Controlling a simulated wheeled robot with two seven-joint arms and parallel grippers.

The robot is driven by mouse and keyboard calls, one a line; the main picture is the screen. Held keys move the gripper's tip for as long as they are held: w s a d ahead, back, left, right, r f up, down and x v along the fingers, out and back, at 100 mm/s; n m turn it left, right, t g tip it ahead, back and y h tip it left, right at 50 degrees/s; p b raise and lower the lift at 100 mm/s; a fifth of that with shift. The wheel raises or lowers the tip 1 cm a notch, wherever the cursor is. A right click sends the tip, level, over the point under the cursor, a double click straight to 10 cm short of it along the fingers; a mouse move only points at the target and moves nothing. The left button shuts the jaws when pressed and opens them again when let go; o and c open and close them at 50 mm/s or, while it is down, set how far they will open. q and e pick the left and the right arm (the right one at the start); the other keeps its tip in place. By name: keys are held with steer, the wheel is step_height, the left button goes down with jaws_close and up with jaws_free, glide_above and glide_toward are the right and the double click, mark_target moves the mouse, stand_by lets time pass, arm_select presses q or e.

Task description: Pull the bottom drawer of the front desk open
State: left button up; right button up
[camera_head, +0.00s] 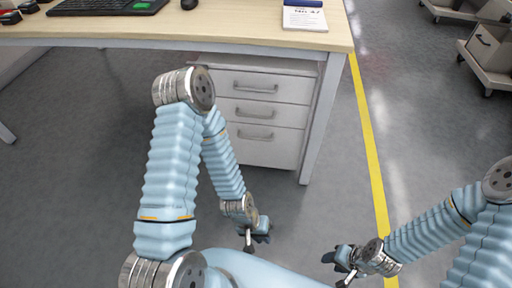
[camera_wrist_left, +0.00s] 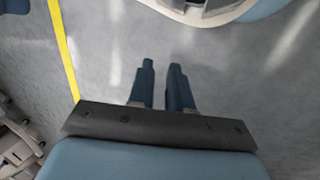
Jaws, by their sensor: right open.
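The front desk (camera_head: 180,35) has a light wood top and a grey drawer unit under its right end. Its bottom drawer (camera_head: 262,152) is the tallest of three and looks shut, flush with the ones above. Its bar handle (camera_head: 255,136) is near its top edge. My left gripper (camera_head: 257,236) is low over the floor in front of the drawer, apart from it. In the left wrist view its two dark fingers (camera_wrist_left: 162,84) stand slightly apart with nothing between them. My right gripper (camera_head: 342,264) is open and empty, low at the right, away from the desk.
A keyboard (camera_head: 105,6), a mouse (camera_head: 189,4) and a notepad (camera_head: 305,18) lie on the desk. A desk leg (camera_head: 318,130) stands just right of the drawers. A yellow floor line (camera_head: 369,140) runs further right. Trolleys (camera_head: 490,50) stand at the far right. The floor before the drawers is clear.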

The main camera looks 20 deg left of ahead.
arm_select(q)
steer(key=shift+o, duration=1.3)
steer(key=s+n, duration=0.1)
steer(key=n, duration=0.1)
steer(key=s+n+g, duration=0.1)
steer(key=n, duration=0.1)
steer(key=s+f+n+g+h, duration=0.1)
steer(key=n, duration=0.1)
steer(key=shift+f+n, duration=0.1)
steer(key=shift+n, duration=0.2)
steer(key=w+d+r+n+t+h, duration=0.1)
steer(key=w+r+n+t+h, duration=0.4)
steer(key=n, duration=0.7)
steer(key=w+d+r+n+t+h, duration=0.1)
steer(key=w+r+n+t+h, duration=0.15)
steer(key=w+n, duration=0.75)
steer(key=w+a+n+t+y, duration=0.4)
steer(key=a+n+t+y, duration=0.1)
steer(key=a+n, duration=0.6)
steer(key=w+a+n+t+y, duration=0.5)
steer(key=a+n, duration=0.5)
steer(key=n, duration=0.1)
steer(key=f+b+x, duration=0.1)
steer(key=x, duration=1.2)
